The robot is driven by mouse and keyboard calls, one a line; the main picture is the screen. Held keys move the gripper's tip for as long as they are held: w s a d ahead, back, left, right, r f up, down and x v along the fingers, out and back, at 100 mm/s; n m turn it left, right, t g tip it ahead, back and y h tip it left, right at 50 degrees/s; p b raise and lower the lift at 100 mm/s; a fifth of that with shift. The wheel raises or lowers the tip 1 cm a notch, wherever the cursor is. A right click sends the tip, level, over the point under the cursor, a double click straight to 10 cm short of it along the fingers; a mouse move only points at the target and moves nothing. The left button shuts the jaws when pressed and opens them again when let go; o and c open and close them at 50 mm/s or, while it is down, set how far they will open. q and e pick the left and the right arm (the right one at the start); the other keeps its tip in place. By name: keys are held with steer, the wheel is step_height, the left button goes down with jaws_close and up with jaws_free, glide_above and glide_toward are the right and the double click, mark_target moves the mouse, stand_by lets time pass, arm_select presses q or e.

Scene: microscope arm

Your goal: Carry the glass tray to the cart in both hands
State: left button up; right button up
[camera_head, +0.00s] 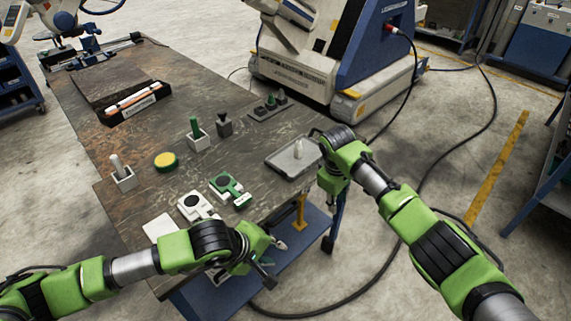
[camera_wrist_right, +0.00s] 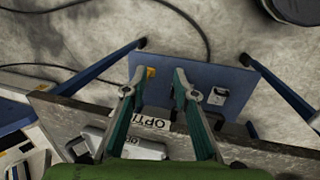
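I cannot tell which thing is the cart.
The dark table (camera_head: 140,205) holds white and green holders (camera_head: 198,206), a yellow-green disc (camera_head: 166,161) and several upright pieces. A blue and white wheeled machine (camera_head: 340,60) stands behind. A black cable (camera_head: 430,175) crosses the floor at right.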

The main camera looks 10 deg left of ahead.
arm_select(q)
steer(key=shift+s+r, duration=0.15)
steer(key=shift+s, duration=0.1)
arm_select(e)
steer(key=v, duration=1.3)
steer(key=shift+s+d, duration=0.2)
steer(key=shift+s, duration=0.1)
steer(key=shift+w+f, duration=0.1)
arm_select(q)
steer(key=shift+s, duration=0.1)
